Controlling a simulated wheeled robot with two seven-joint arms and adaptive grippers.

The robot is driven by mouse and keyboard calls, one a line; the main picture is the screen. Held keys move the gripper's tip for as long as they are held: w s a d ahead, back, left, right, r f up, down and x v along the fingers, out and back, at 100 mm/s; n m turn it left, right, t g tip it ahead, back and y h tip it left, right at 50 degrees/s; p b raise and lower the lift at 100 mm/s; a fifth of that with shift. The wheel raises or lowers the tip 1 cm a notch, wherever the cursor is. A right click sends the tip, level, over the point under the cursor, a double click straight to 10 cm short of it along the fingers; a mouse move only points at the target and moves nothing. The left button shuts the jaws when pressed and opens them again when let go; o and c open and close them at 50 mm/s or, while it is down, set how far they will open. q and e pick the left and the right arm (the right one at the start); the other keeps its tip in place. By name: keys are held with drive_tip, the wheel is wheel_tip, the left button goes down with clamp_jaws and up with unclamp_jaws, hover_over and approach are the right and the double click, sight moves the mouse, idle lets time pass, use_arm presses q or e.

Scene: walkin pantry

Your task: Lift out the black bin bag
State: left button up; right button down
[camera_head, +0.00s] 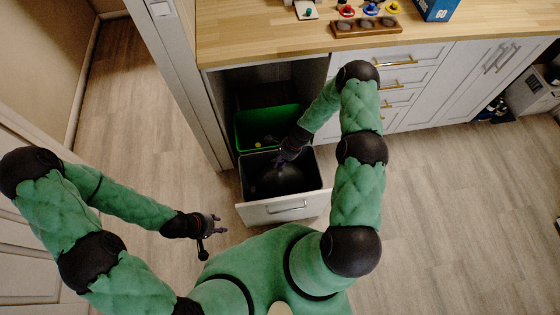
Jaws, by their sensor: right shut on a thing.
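The black bin bag (265,182) is a dark mass inside the grey bin (319,168) in the pulled-out drawer (296,209). Its outline is hard to tell against the dark inside of the bin. My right gripper (281,161) reaches down over the back of the bin and is shut on the bag. Its fingertips are dark against the bag, so the exact grip point is unclear. My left gripper (213,236) is open and empty, over the floor to the left of the drawer, with its fingers apart.
A green bin (252,127) with a small yellow thing in it stands behind the grey bin, under the wooden counter (270,38). A wooden holder (366,29) and a blue box (436,9) stand on the counter. The floor (450,220) at right is clear.

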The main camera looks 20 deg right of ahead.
wheel_tip(320, 180, up, 23)
drive_tip(key=p, duration=1.8)
drive_tip(key=shift+r, duration=0.15)
idle(1.2)
drive_tip(key=shift+w, duration=0.15)
